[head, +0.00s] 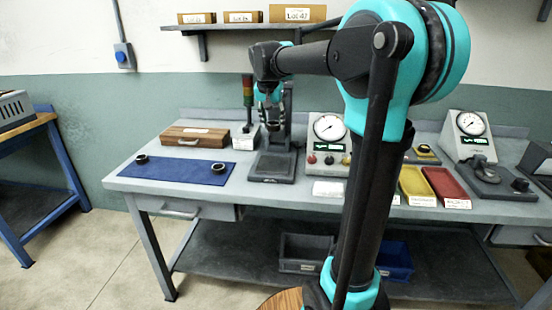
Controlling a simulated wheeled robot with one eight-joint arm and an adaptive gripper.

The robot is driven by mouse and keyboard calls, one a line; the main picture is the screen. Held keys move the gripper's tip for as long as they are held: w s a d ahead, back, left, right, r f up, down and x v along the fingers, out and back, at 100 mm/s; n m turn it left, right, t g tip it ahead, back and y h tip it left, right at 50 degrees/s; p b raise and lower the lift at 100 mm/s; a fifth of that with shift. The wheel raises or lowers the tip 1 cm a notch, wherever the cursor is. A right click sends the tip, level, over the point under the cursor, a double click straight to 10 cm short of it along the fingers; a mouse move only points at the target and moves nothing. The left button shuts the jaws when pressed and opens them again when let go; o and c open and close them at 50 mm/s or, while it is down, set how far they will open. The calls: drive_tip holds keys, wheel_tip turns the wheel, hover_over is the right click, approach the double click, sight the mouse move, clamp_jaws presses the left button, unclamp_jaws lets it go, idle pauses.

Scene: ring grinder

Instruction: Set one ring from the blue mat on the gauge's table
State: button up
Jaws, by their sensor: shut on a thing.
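The blue mat (182,173) lies on the left of the grey bench. A dark ring (142,159) sits near its back left corner, and another dark ring (218,168) lies at its right end. My gripper (270,112) is shut on a small dark ring (273,126), held in the air. It hangs in front of a dark upright stand (288,120) with a flat base (272,168). A dial gauge box (328,138) stands just right of it. Another dial box (467,135) stands farther right, beside a dark fixture (490,178). I cannot tell which has the gauge's table.
A wooden case (194,137) and a signal light (247,95) stand behind the mat. A yellow tray (415,182) and a red tray (446,184) lie right of my arm. A shelf with boxes (298,14) hangs above. My arm hides part of the bench.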

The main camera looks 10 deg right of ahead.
sight(274, 163)
wheel_tip(274, 163, down, 14)
drive_tip(key=shift+f, duration=0.1)
idle(0.4)
drive_tip(key=o, duration=1.2)
drive_tip(key=shift+f, duration=0.1)
drive_tip(key=v, duration=1.2)
drive_tip(key=shift+s, duration=0.1)
